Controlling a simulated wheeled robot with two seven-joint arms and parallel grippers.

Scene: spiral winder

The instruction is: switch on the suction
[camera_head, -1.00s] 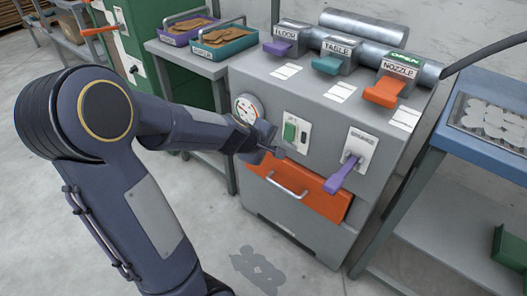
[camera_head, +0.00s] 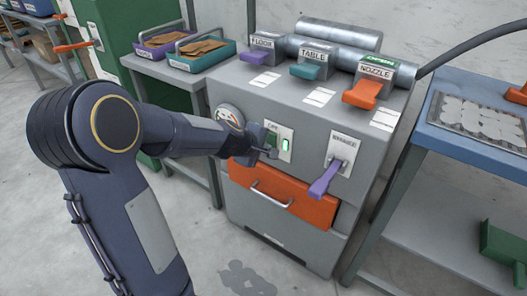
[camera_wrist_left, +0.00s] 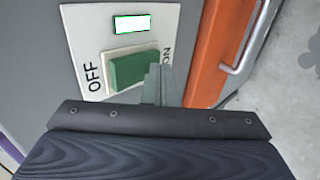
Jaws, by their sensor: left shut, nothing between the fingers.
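The suction switch is a green rocker (camera_head: 271,138) on a white plate on the front of the grey cabinet (camera_head: 232,185). In the left wrist view the rocker (camera_wrist_left: 134,69) lies between the words OFF and ON. The small indicator window (camera_wrist_left: 132,24) beside it is lit bright, and glows green-white in the head view (camera_head: 286,145). My left gripper (camera_head: 270,153) is shut and empty at the switch. In the left wrist view its fingertips (camera_wrist_left: 159,82) overlap the ON end of the rocker and partly hide it; I cannot tell whether they touch. My right gripper is not in view.
A round gauge (camera_head: 229,116) sits left of the switch, and a purple BRAKE-like lever (camera_head: 325,179) to its right. An orange drawer (camera_head: 300,203) with a metal handle is just below. Purple, teal and orange levers (camera_head: 361,93) line the top. A blue table (camera_head: 460,146) stands right.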

